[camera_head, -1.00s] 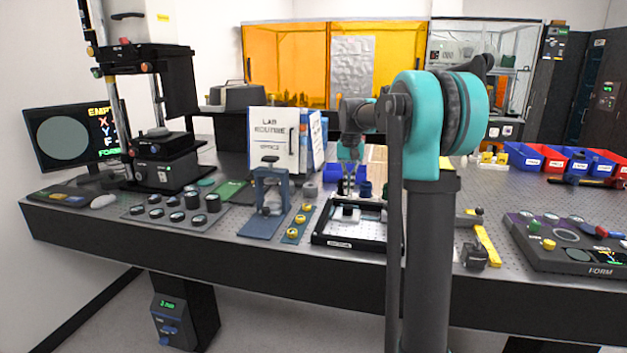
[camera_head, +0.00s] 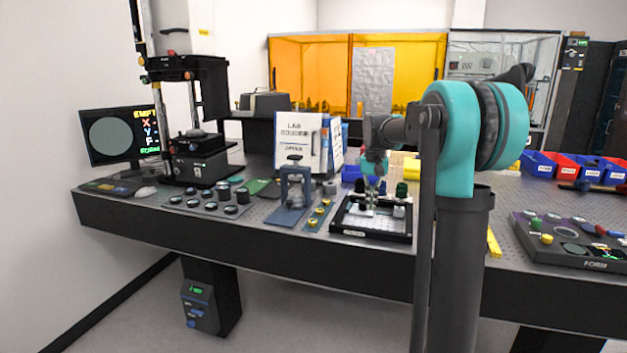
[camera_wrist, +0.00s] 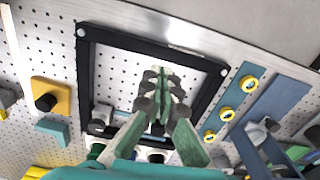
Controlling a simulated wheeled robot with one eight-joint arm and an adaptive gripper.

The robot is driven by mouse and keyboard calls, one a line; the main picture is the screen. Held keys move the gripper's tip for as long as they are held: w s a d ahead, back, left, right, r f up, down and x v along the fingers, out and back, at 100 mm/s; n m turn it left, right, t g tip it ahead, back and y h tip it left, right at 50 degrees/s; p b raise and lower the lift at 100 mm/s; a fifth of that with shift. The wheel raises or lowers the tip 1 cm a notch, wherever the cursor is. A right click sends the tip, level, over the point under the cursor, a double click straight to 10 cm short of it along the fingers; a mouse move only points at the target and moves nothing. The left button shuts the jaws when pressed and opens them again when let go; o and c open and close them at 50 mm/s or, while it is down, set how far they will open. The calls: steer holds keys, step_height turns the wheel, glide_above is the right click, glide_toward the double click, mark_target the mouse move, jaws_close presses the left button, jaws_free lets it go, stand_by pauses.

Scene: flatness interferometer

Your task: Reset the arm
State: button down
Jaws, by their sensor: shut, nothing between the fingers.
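My gripper (camera_head: 370,208) hangs fingers down over the black-framed tray (camera_head: 343,231) near the front edge of the perforated table. In the wrist view, its fingers (camera_wrist: 160,76) are together with nothing between them, in front of the tray's frame (camera_wrist: 150,41). I cannot tell whether the fingertips touch anything. My arm's post hides part of the table to the right of the tray.
A blue clamp stand (camera_head: 297,188) and a strip with yellow knobs (camera_head: 319,217) stand left of the tray. Several dark round pieces (camera_head: 210,206) lie farther left. A control panel (camera_head: 572,246) and blue and red bins (camera_head: 567,165) are at right.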

steer(key=s+f+n+t, duration=0.1)
steer(key=s+f+t, duration=0.1)
steer(key=s+f, duration=0.8)
steer(key=s+f+n+t, duration=0.1)
steer(key=s+f, duration=1)
steer(key=s, duration=1.1)
steer(key=shift+d+f+n+t, duration=0.15)
steer(key=shift+d+n+t, duration=0.15)
steer(key=shift+n+t, duration=0.15)
